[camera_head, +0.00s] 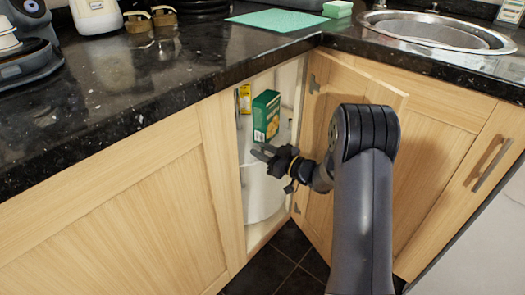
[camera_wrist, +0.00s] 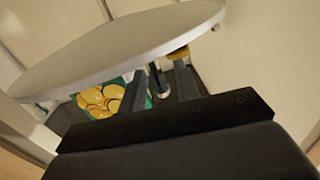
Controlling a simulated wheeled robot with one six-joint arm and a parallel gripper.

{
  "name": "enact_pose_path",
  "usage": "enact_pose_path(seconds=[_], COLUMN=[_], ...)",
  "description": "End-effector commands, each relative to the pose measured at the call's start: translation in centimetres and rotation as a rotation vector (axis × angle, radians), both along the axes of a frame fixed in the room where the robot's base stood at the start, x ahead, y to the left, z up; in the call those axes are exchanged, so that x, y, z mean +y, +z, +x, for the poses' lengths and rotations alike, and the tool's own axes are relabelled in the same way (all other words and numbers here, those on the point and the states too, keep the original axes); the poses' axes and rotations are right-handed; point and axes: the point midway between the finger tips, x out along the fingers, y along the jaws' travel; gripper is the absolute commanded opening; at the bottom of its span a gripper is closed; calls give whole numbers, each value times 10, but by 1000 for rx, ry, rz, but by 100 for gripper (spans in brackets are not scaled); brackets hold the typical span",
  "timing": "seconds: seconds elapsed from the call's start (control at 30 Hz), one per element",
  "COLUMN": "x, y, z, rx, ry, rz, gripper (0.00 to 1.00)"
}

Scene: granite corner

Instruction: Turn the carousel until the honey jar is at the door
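The carousel shows inside the open corner cabinet as pale round shelving (camera_head: 262,195); in the wrist view a large white disc (camera_wrist: 120,45) spans the upper picture. A green box (camera_head: 266,116) stands on it near the opening, with a yellow item (camera_head: 244,97) behind it to the left. My gripper (camera_head: 261,153) is at the opening, just below and in front of the green box. In the wrist view its fingers (camera_wrist: 161,90) are apart with nothing gripped; a dark post shows between them, farther off. I cannot make out the honey jar.
The cabinet door (camera_head: 375,130) stands open to the right of my gripper. The left cabinet front (camera_head: 130,220) bounds the opening on the other side. The black granite counter (camera_head: 150,85) overhangs above. Dark floor tiles (camera_head: 290,243) lie below.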

Motion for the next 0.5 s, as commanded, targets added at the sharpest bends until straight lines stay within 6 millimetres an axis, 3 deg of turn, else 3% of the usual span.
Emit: enact_pose_path(seconds=[0.17,0.5], x=[0,0], y=[14,79], z=[0,0], rx=[0,-2], ry=[0,0], rz=[0,-1], gripper=[31,31])
